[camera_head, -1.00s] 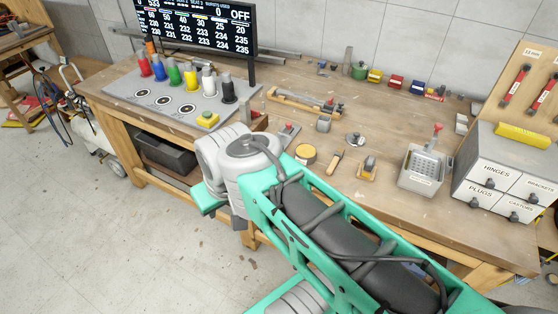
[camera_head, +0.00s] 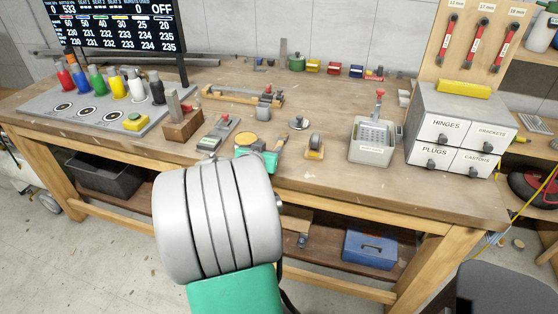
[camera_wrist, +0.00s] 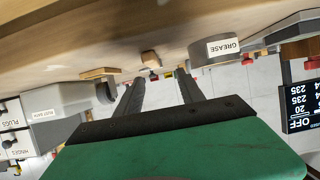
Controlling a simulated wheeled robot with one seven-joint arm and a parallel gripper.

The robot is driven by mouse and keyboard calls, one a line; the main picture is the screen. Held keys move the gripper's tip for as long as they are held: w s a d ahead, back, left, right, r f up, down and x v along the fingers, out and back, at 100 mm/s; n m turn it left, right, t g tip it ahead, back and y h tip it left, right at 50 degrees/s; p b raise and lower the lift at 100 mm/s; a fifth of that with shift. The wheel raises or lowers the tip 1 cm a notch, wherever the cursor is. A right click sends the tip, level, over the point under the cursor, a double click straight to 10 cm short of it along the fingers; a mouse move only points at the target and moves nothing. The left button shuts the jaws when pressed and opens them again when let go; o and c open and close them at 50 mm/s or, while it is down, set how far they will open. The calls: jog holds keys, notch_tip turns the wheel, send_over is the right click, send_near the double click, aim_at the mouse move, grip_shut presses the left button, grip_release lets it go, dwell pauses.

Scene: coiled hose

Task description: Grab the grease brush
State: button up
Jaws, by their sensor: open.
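The grease brush (camera_head: 281,146), with a wooden handle, lies on the workbench just right of the grease tin (camera_head: 246,140). In the head view my green gripper (camera_head: 264,159) is at the near edge of the bench and partly covers the brush and tin. In the wrist view, turned upside down, my two dark fingers (camera_wrist: 159,76) are apart with nothing held. A small wooden end (camera_wrist: 150,58), likely the brush handle, shows ahead between the fingertips. The tin labelled GREASE (camera_wrist: 215,50) stands beside the right finger in that view.
A small wheel on a wooden base (camera_head: 314,149) and a grey basket (camera_head: 370,147) stand right of the brush. A labelled drawer cabinet (camera_head: 456,132) is farther right. A wooden block (camera_head: 182,126) and a clamp-like tool (camera_head: 218,132) are to the left.

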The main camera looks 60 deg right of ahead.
aim_at(279, 144)
jog(key=x, duration=0.2)
jog(key=s+x, duration=0.1)
jog(key=x, duration=0.2)
jog(key=p+x, duration=0.1)
jog(key=x, duration=0.2)
jog(key=shift+s+d, duration=0.1)
jog(key=shift+d, duration=0.05)
grip_shut()
